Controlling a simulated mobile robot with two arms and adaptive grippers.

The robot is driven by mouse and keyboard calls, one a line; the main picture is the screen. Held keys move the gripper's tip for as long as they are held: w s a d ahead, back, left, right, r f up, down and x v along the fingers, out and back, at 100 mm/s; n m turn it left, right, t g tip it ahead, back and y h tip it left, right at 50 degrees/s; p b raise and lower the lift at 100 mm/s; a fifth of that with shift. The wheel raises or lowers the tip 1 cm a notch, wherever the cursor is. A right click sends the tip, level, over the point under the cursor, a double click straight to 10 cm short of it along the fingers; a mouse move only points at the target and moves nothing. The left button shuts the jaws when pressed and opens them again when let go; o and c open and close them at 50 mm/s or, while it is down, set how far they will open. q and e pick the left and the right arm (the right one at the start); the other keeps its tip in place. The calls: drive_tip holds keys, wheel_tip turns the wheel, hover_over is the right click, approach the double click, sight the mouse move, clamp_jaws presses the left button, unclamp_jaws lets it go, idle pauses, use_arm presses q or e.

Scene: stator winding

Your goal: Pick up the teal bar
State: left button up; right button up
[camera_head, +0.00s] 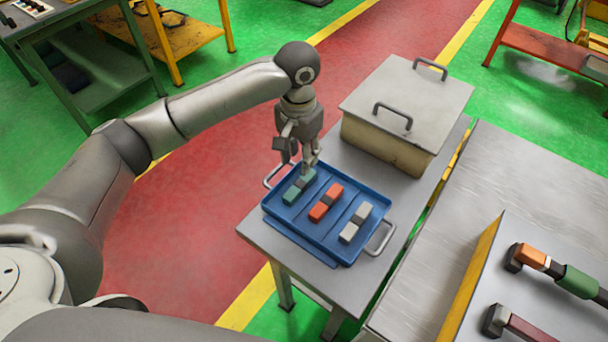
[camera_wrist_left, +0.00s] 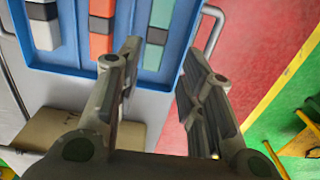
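The teal bar (camera_head: 294,193) with a dark grey middle band lies in the left compartment of the blue tray (camera_head: 318,255). In the left wrist view the teal bar (camera_wrist_left: 161,18) lies beyond the fingers, toward the top. My left gripper (camera_head: 298,157) is open and points down over the far end of the teal bar. In the left wrist view its two fingers (camera_wrist_left: 160,62) stand apart with nothing between them. In the head view the fingers cover part of the bar's far end. My right gripper is not in view.
An orange bar (camera_head: 320,210) and a pale grey bar (camera_head: 350,232) lie in the tray's other compartments. The tray has metal handles. A lidded metal box (camera_head: 390,105) stands behind it. A metal workbench (camera_head: 420,285) with coloured parts is at right.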

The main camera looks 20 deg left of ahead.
sight(300, 184)
use_arm(q)
drive_tip(key=f, duration=0.2)
drive_tip(key=s+f, duration=0.1)
drive_tip(key=shift+f, duration=0.4)
wheel_tip(300, 184, down, 5)
drive_tip(key=shift+d+f+p, duration=0.1)
drive_tip(key=shift+p, duration=0.8)
drive_tip(key=shift+c, duration=0.2)
drive_tip(key=c, duration=0.7)
clamp_jaws()
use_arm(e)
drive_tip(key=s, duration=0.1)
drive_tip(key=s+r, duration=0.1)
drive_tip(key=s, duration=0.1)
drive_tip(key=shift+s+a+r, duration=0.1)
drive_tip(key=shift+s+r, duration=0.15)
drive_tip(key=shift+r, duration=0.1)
